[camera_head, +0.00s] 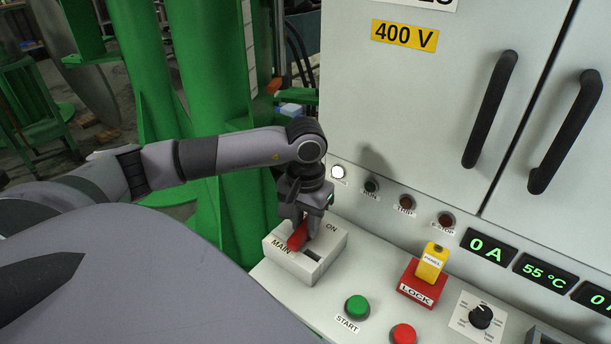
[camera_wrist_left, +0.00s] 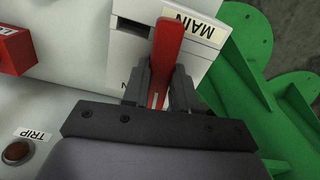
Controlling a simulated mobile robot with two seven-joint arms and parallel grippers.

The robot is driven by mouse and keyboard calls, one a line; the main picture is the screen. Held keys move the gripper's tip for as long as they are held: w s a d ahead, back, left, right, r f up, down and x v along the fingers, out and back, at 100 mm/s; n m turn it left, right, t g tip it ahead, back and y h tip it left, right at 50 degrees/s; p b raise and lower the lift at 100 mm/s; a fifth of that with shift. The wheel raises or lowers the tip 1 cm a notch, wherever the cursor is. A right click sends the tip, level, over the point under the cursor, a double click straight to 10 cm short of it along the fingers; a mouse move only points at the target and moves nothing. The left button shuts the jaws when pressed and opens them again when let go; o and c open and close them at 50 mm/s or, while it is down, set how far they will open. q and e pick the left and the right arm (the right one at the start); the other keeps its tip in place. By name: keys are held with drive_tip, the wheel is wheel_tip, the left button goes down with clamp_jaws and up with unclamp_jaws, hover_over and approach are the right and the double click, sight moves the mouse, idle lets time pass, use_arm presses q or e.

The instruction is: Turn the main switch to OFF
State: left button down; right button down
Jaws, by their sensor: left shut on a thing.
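The main switch is a pale box (camera_head: 318,262) labelled MAIN and ON, with a red lever (camera_head: 299,236) standing up from it. My left gripper (camera_head: 305,222) is above the box and shut on the red lever. In the left wrist view the red lever (camera_wrist_left: 166,52) sits between the two dark fingers (camera_wrist_left: 160,85), with the MAIN label beside it. A dark slot (camera_head: 312,256) shows in the box top. Part of the lever is hidden by the fingers. My right gripper does not show in either view.
To the right on the panel are a red LOCK block with a yellow tab (camera_head: 431,262), a green START button (camera_head: 357,307) and a red button (camera_head: 403,334). Indicator lamps (camera_head: 372,186) line the cabinet foot behind. Green steelwork (camera_head: 215,80) stands left of the panel.

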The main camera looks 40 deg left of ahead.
use_arm(q)
drive_tip(key=n+b, duration=0.1)
drive_tip(key=n, duration=0.2)
drive_tip(key=n+b, duration=0.1)
drive_tip(key=n, duration=0.2)
drive_tip(key=shift+n+b, duration=0.45)
drive_tip(key=shift+n, duration=0.55)
drive_tip(key=n+b, duration=0.1)
drive_tip(key=n, duration=0.3)
drive_tip(key=shift+n, duration=2.2)
drive_tip(key=c, duration=0.9)
unclamp_jaws()
